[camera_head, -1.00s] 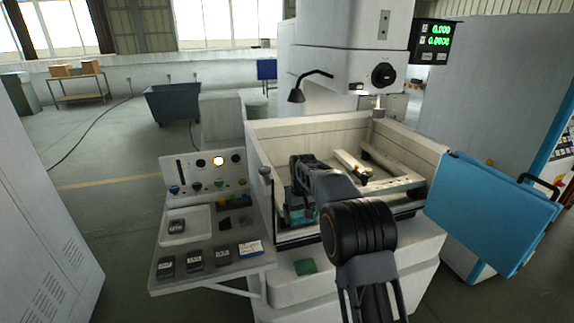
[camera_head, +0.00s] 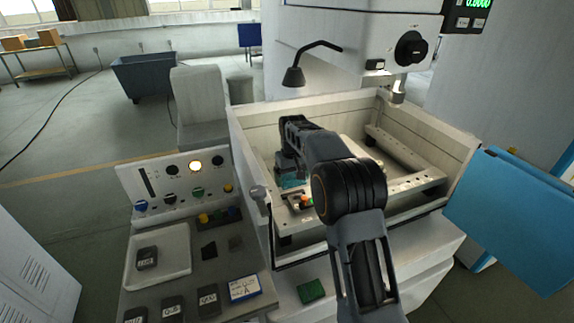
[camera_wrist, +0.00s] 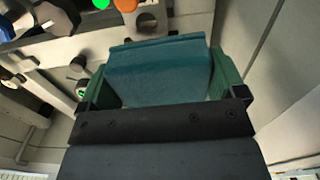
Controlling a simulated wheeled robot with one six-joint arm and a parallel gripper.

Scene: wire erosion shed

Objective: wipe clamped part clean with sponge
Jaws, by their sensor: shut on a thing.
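In the wrist view, my gripper (camera_wrist: 165,95) is shut on a teal sponge (camera_wrist: 158,70), which sits between its green fingers. In the head view, the gripper end of my arm is inside the left part of the machine's tank (camera_head: 250,125), and a bit of teal (camera_head: 292,181) shows below it. Orange and green knobs (camera_head: 305,201) show beside my arm in the tank, and an orange knob (camera_wrist: 126,4) is at the top of the wrist view. The clamped part cannot be clearly made out; my arm covers much of the tank's middle.
A pale rail with holes (camera_head: 415,183) runs along the tank's right side. A lamp (camera_head: 294,76) and the machine head (camera_head: 410,48) hang above the tank. A control panel (camera_head: 175,185) stands at left, a blue door (camera_head: 515,215) at right. A green pad (camera_head: 311,291) lies on the front ledge.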

